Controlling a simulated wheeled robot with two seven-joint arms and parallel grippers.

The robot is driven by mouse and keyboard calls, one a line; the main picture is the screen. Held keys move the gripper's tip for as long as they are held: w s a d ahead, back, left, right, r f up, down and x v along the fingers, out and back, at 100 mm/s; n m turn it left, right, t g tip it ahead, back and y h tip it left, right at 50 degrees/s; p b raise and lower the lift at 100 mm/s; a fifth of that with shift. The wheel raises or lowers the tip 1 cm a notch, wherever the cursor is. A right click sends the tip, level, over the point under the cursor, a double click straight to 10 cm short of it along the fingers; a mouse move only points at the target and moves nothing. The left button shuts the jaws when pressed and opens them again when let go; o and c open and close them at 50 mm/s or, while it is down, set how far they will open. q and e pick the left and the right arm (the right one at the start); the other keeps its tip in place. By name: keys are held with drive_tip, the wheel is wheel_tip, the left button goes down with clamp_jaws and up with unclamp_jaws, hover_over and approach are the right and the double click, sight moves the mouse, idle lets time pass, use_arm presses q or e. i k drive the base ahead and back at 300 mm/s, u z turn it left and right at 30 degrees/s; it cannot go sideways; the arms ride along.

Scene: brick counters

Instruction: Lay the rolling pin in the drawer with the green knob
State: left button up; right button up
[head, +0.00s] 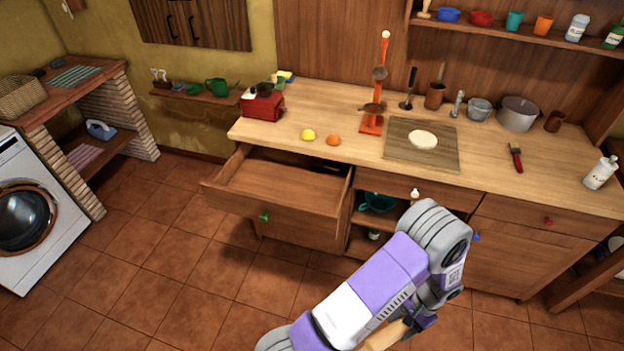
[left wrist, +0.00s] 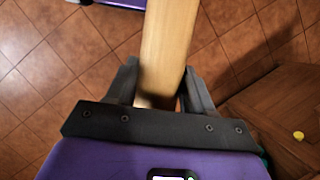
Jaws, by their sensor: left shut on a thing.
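The drawer (head: 275,182) with the green knob (head: 264,217) is pulled out under the left part of the counter. Its visible floor is mostly bare, with something dark at the back right. My left gripper (head: 412,328) is shut on the pale wooden rolling pin (head: 382,338), low in front of the counter, to the right of the drawer. In the left wrist view, the rolling pin (left wrist: 168,45) runs up from between the fingers (left wrist: 160,95). Its far end is cut off by the frame. My right gripper is not in view.
The counter holds a red box (head: 263,105), a yellow lemon (head: 308,135), an orange (head: 333,140) and a board with dough (head: 423,139). An open shelf (head: 362,220) stands right of the drawer. The tiled floor in front of the drawer is clear.

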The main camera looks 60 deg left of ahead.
sight(282, 194)
drive_tip(key=u, duration=1.6)
